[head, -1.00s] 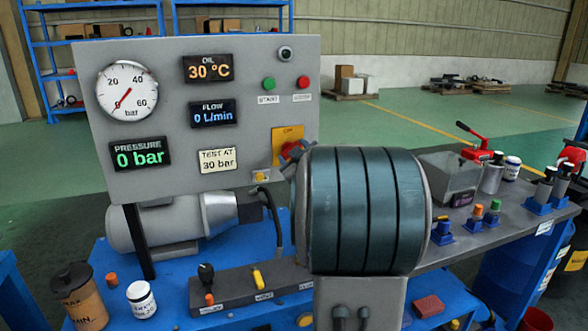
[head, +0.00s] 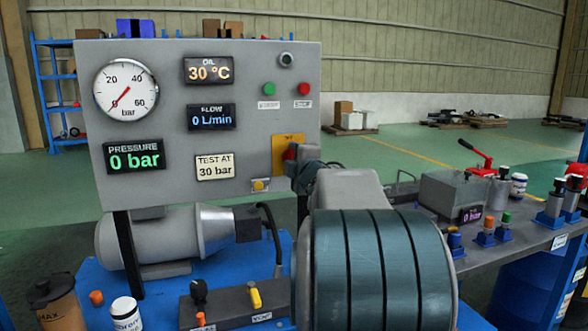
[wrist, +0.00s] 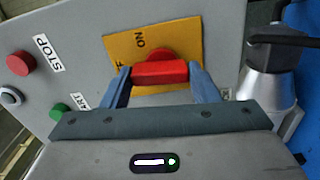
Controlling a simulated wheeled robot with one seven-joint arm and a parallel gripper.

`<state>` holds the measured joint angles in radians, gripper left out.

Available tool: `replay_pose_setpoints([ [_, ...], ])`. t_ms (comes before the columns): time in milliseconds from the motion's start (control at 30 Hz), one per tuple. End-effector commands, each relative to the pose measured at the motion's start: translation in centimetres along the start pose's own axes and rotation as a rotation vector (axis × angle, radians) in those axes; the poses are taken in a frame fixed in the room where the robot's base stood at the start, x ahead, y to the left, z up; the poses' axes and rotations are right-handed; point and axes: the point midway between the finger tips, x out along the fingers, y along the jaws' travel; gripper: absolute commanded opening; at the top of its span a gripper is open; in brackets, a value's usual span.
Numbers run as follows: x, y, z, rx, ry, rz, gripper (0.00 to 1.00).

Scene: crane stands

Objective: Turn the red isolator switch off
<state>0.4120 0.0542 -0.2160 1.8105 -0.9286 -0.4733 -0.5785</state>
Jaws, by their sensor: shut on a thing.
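The red isolator switch (wrist: 160,73) sits on a yellow plate (wrist: 118,48) on the grey panel. In the wrist view the letters ON show on the plate above the handle. My gripper (wrist: 158,82) is shut on the red handle, with one blue finger at each end of it. In the head view a little of the red switch (head: 291,152) shows beside my gripper (head: 297,165). My arm hides most of the switch and the lower part of its yellow plate (head: 279,150) there.
The panel (head: 250,85) also carries a green button (head: 268,89), a red stop button (head: 303,89), a yellow button (head: 259,185) and a pressure gauge (head: 126,90). A grey motor (head: 150,243) stands below. A bench with valves (head: 486,230) is at the right.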

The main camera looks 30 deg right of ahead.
Motion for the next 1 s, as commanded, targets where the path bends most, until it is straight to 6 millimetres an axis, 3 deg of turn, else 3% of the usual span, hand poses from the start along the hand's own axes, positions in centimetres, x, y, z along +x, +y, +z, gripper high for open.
replay_pose_setpoints([
  [300, 0.01, -0.04, -0.08, -0.108, 0.001, 0.000, 0.32],
  [800, 0.02, 0.01, -0.10, -0.126, 0.002, 0.000, 0.32],
  [833, 0.02, 0.01, -0.10, -0.126, 0.002, 0.000, 0.57],
  [900, 0.02, 0.01, -0.10, -0.125, 0.002, 0.000, 0.76],
  [1000, 0.02, 0.01, -0.08, -0.124, 0.001, 0.000, 0.76],
])
